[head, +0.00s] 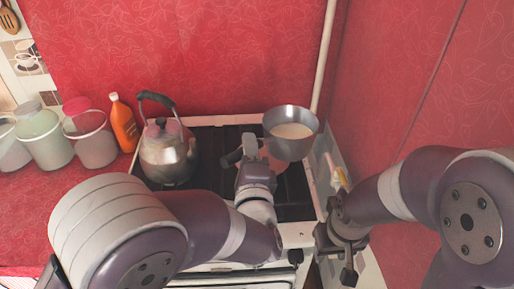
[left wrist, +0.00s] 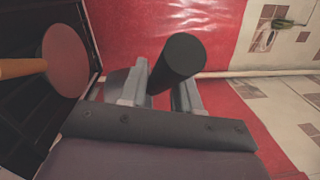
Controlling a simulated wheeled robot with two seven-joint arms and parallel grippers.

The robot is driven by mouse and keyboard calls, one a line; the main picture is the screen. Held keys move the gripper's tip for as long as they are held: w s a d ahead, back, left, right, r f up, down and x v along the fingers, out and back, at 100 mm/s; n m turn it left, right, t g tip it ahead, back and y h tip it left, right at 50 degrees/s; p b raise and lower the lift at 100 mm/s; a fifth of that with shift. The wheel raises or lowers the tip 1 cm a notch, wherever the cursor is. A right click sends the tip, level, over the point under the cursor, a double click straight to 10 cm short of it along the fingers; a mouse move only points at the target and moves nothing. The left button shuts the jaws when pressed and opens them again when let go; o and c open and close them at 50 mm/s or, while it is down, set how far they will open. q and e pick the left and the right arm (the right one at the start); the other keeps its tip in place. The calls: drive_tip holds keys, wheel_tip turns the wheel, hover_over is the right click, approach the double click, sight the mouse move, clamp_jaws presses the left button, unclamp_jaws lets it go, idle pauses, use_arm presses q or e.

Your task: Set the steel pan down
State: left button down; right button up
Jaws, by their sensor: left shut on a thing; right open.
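The steel pan (head: 290,145) is a grey round pan with pale cream contents, over the back right of the stove (head: 222,121) in the head view. It looks about level. I cannot tell whether its base touches the stove. My left gripper (head: 249,150) is shut on the pan's dark handle (head: 231,158), whose end sticks out to the left. In the left wrist view the black handle (left wrist: 183,55) stands between the fingers (left wrist: 158,95). My right gripper (head: 336,248) is open and empty by the stove's front right corner.
A steel kettle (head: 167,158) stands on the stove's left side. An orange bottle (head: 123,125) and several pale containers (head: 90,140) stand on the red counter to its left. A reddish-brown disc (left wrist: 65,60) lies under my left gripper. Red walls close the back and right.

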use_arm(q)
drive_tip(key=w+a+f, duration=0.6)
drive_tip(key=w+f, duration=0.1)
drive_tip(key=f, duration=0.2)
drive_tip(key=shift+w+f+b, duration=0.25)
drive_tip(key=shift+b, duration=0.2)
drive_tip(key=c, duration=0.9)
unclamp_jaws()
drive_tip(key=shift+s+f, duration=0.15)
drive_tip(key=shift+o, duration=0.5)
